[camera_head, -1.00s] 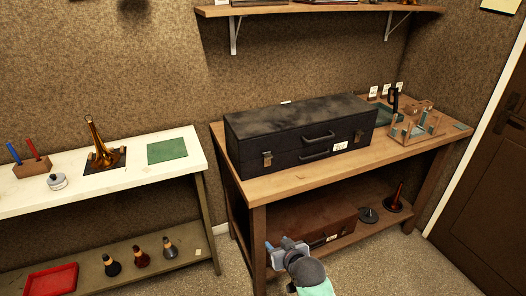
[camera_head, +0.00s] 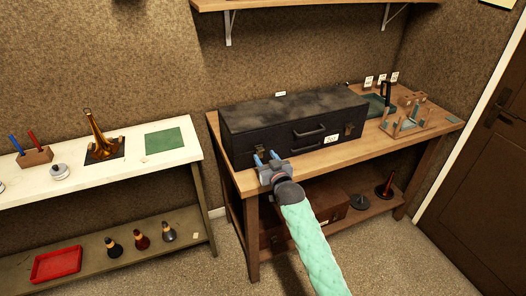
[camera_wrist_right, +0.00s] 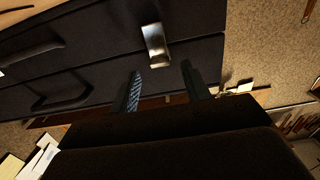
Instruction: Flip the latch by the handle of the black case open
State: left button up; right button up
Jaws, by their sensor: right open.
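The black case (camera_head: 290,112) lies on the wooden bench with its handles (camera_head: 309,131) facing the front. One metal latch (camera_head: 349,129) shows on the right of its front. The left latch is hidden behind my right gripper in the head view, but a bright metal latch (camera_wrist_right: 155,45) shows in the right wrist view, with a handle (camera_wrist_right: 62,98) to its left. My right gripper (camera_head: 265,157) is in front of the case's left part. Its two fingers (camera_wrist_right: 160,72) are apart and empty, pointing toward the latch without visible contact. My left gripper is out of view.
The wooden bench (camera_head: 400,148) has a narrow front strip before the case. A wooden stand (camera_head: 412,126) is at its right end. A brown case (camera_head: 335,203) lies on the lower shelf. A white table (camera_head: 150,150) with tools stands left.

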aim_at(260, 154)
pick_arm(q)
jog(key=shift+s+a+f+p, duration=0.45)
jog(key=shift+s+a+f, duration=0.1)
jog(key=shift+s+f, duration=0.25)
pick_arm(e)
jog(key=shift+x, duration=1.4)
jog(key=c, duration=1)
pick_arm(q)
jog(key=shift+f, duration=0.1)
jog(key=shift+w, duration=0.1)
pick_arm(e)
jog(key=shift+f, duration=0.1)
